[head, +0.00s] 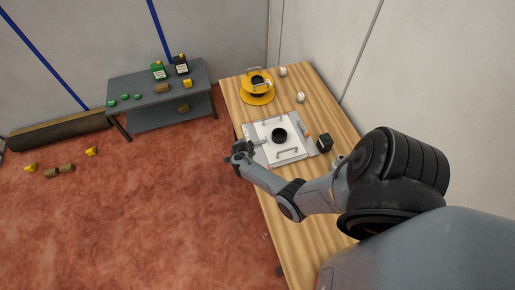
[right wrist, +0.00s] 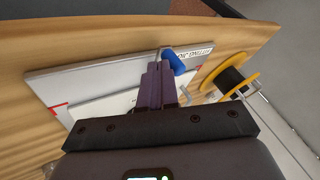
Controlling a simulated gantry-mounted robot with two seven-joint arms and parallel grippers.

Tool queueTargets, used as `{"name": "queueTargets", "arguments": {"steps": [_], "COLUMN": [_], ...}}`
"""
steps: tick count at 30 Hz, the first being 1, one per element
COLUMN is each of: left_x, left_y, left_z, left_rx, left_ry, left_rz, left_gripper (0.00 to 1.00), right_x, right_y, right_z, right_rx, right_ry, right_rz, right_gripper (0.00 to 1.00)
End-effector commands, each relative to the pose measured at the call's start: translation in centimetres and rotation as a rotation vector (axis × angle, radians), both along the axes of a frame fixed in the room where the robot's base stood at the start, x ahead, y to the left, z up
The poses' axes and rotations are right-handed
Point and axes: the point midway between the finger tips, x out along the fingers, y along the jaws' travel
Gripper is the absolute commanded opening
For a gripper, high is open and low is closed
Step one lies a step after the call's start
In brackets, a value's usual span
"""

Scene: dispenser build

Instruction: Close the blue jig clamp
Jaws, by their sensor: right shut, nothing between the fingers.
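My right gripper (right wrist: 157,72) is shut and empty. In the head view my right gripper (head: 239,155) is at the jig's left edge, where the blue clamp cannot be made out. My left gripper is out of view.
A yellow spool (head: 257,97) stands at the table's far end, with small white items nearby. A black block (head: 324,143) sits right of the jig. The table's left edge is beneath my arm.

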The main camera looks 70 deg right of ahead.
Motion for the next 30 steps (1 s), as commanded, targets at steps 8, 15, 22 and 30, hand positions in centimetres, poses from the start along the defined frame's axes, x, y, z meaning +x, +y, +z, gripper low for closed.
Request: {"name": "queueTargets", "arguments": {"steps": [8,15,22,30], "left_x": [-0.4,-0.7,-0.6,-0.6], "left_y": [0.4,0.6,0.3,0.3], "left_z": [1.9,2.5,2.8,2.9], "left_rx": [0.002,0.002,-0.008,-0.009], "left_ry": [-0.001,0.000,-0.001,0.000], "left_rz": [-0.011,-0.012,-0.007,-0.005], "left_gripper": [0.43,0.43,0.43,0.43], "right_x": [-2.5,-3.2,-3.6,-3.7], "right_y": [2.4,5.1,7.1,8.4], "right_z": [0.3,3.0,5.8,7.6], "right_rx": [0.003,0.002,0.003,0.002], "right_ry": [0.001,-0.001,-0.001,0.002], "right_rz": [0.000,0.000,-0.002,-0.001], "right_gripper": [0.00,0.00,0.00,0.00]}}
